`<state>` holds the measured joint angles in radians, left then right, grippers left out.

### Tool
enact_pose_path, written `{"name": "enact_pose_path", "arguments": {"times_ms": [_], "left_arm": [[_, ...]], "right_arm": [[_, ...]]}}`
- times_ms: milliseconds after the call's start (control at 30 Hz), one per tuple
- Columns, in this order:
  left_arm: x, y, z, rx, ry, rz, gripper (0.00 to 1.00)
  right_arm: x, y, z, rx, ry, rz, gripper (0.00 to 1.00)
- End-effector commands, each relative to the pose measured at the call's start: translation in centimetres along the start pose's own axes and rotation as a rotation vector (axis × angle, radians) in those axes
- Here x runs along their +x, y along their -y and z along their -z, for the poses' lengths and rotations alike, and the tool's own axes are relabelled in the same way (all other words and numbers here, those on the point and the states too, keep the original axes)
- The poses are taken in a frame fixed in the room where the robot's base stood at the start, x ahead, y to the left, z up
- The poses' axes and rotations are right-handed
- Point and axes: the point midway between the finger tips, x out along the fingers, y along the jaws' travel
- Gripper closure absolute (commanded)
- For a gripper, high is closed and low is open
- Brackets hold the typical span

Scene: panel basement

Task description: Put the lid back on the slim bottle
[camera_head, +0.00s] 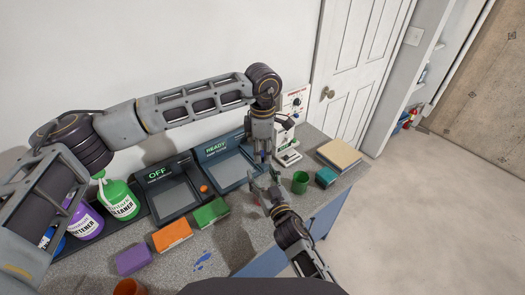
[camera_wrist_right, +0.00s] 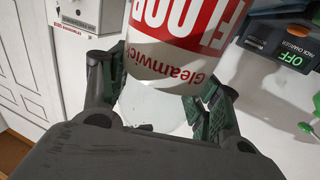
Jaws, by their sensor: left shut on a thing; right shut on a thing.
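A white bottle with a red label reading FLOOR and Gleamwick (camera_wrist_right: 185,35) fills the upper middle of the right wrist view. My right gripper (camera_wrist_right: 160,98) is shut on it, with a finger on each side. In the head view my right gripper (camera_head: 266,190) is at the counter's right part and the bottle is mostly hidden by the grippers. My left gripper (camera_head: 261,158) points down just above my right one. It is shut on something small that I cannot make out. The lid cannot be clearly seen.
OFF (camera_head: 176,200) and READY (camera_head: 226,174) trays, coloured blocks (camera_head: 172,235) and green (camera_head: 120,200) and purple (camera_head: 86,223) bottles lie left.

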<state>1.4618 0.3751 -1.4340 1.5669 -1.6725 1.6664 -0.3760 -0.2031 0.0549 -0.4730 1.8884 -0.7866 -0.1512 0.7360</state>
Motion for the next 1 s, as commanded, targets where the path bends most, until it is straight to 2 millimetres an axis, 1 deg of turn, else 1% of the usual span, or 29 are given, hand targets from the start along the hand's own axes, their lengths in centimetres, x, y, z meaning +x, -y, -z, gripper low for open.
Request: {"name": "enact_pose_path", "arguments": {"times_ms": [1000], "left_arm": [[-0.01,-0.15,0.12,0.841,-0.003,-0.003,1.00]], "right_arm": [[-0.03,0.05,-0.01,-0.001,0.000,0.001,1.00]]}}
